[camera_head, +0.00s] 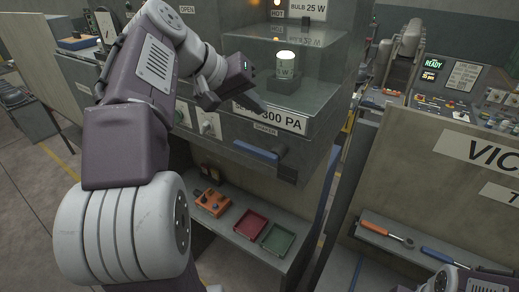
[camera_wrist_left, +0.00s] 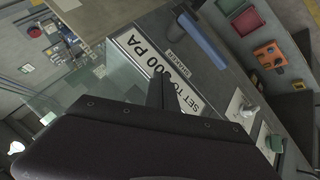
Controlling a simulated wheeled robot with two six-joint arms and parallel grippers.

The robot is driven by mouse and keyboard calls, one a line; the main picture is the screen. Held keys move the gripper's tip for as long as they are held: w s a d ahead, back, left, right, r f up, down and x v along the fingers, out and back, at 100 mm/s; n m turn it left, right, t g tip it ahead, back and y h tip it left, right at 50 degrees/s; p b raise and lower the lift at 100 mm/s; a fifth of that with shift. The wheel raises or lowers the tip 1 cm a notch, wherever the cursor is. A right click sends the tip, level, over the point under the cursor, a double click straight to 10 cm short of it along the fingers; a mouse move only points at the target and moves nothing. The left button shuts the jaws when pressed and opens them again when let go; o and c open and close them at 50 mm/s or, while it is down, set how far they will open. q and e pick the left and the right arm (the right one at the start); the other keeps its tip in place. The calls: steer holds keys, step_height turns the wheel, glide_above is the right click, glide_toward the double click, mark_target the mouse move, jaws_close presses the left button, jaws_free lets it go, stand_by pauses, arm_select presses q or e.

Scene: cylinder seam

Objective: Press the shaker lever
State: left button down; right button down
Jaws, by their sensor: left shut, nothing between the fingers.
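A lever with a blue handle (camera_head: 256,149) sticks out from the front of a grey machine, below a white "SET TO 300 PA" plate (camera_head: 285,121). The lever also shows in the left wrist view (camera_wrist_left: 203,40), beside the plate (camera_wrist_left: 185,93). My left gripper (camera_head: 254,103) is shut and empty in front of the plate, above the lever and apart from it. In the left wrist view its dark fingers (camera_wrist_left: 160,90) cover part of the plate. A piece of my right arm shows at the lower right corner; its fingers cannot be made out.
A glass case with a glowing lamp (camera_head: 286,64) stands above the plate. Tools lie on a ledge at right.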

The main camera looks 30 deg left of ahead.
mark_target(253, 150)
arm_select(q)
steer(key=f+b, duration=0.4)
steer(key=f, duration=0.1)
steer(key=s+a+f+b, duration=0.1)
steer(key=f+b, duration=0.1)
steer(key=shift+f+b, duration=0.3)
steer(key=shift+f, duration=0.05)
steer(key=shift+w+d+r, duration=0.1)
steer(key=shift+w+d, duration=0.05)
steer(key=shift+d, duration=0.15)
steer(key=shift+a, duration=0.1)
steer(key=shift+s+a, duration=0.15)
steer(key=shift+s, duration=0.1)
stand_by(0.4)
stand_by(0.5)
